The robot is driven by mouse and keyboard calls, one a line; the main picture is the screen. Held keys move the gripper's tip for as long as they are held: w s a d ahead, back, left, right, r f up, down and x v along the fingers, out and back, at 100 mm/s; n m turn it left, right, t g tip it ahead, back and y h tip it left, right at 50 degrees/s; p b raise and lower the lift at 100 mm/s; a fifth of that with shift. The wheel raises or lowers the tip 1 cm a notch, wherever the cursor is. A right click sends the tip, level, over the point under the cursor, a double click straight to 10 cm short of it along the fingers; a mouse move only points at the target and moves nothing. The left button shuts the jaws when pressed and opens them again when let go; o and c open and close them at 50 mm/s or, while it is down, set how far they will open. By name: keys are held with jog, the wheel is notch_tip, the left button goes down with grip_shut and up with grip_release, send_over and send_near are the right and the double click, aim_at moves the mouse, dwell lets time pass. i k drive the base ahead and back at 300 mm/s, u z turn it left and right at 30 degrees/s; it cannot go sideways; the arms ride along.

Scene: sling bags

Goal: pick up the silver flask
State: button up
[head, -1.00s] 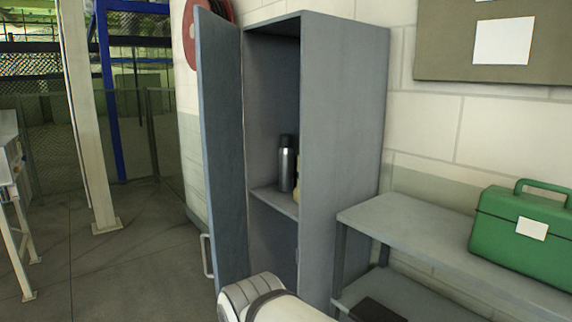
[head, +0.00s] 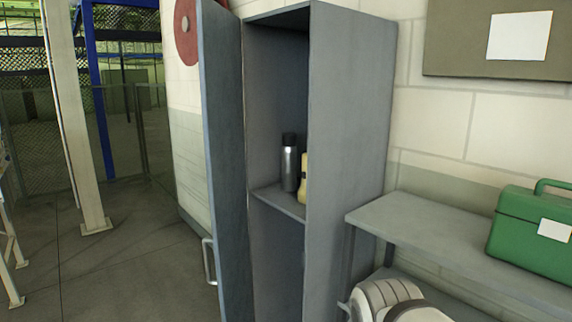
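The silver flask (head: 289,168) stands upright on the shelf (head: 278,200) inside the tall grey locker (head: 350,130). It has a black cap and a shiny metal body. A pale yellow object (head: 304,180) stands just right of it, partly hidden by the locker's side wall. The locker door (head: 226,160) hangs open on the left. A white part of my arm shows at the bottom right, in front of the bench. My gripper's fingers cannot be made out. The flask is not touched by anything of mine.
A grey bench (head: 415,228) stands right of the locker with a green toolbox (head: 532,235) on it. A board (head: 500,40) hangs on the wall above. The open door's edge and handle (head: 209,262) stick out at the left. Floor (head: 130,270) left of the door is clear.

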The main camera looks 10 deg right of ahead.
aim_at(288, 150)
jog(key=u, duration=0.05)
jog(key=i, duration=0.9)
